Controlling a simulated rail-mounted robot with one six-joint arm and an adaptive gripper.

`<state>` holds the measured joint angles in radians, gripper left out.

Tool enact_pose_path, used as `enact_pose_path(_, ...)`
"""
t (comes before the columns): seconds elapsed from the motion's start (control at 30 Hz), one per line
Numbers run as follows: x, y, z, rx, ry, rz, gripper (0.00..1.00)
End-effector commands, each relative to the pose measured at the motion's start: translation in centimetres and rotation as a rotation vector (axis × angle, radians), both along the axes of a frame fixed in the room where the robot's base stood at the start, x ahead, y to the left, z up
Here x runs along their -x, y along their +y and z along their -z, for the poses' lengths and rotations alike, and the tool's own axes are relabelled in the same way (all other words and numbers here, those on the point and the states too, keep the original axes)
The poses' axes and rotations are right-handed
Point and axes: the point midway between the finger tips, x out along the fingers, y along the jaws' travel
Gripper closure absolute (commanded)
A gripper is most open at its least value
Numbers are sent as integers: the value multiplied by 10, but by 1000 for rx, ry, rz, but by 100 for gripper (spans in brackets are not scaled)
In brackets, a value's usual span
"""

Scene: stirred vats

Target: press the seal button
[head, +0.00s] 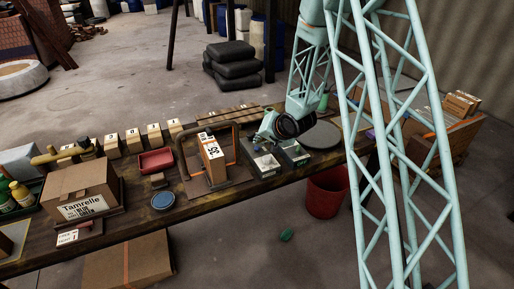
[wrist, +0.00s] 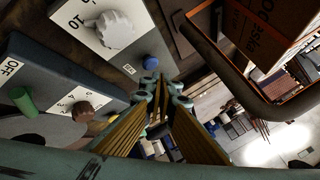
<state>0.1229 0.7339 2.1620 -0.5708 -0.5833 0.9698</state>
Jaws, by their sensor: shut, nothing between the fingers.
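My gripper (head: 262,139) is over the bench, just behind two small grey control boxes. In the wrist view my gripper (wrist: 160,82) has its fingers together at the tips with nothing between them. A blue round button (wrist: 151,62) sits on the grey control box (wrist: 105,75) that has a large white dial (wrist: 112,29). In that view the button appears just beyond the fingertips; I cannot tell whether they touch. The dial box also shows in the head view (head: 266,163), where the button is too small to make out.
A second control box (wrist: 55,90) has a green lever, a brown knob and an OFF mark; it also shows in the head view (head: 295,154). A dark round plate (head: 321,136) lies to the right.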

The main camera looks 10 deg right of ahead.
Motion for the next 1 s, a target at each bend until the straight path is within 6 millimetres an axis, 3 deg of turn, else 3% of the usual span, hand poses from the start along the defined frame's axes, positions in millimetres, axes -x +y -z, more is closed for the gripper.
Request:
enact_pose_path(0.33, 0, 0, -5, 0, 0, 0, 100)
enact_pose_path(1.0, 0, 0, -45, 0, 0, 0, 100)
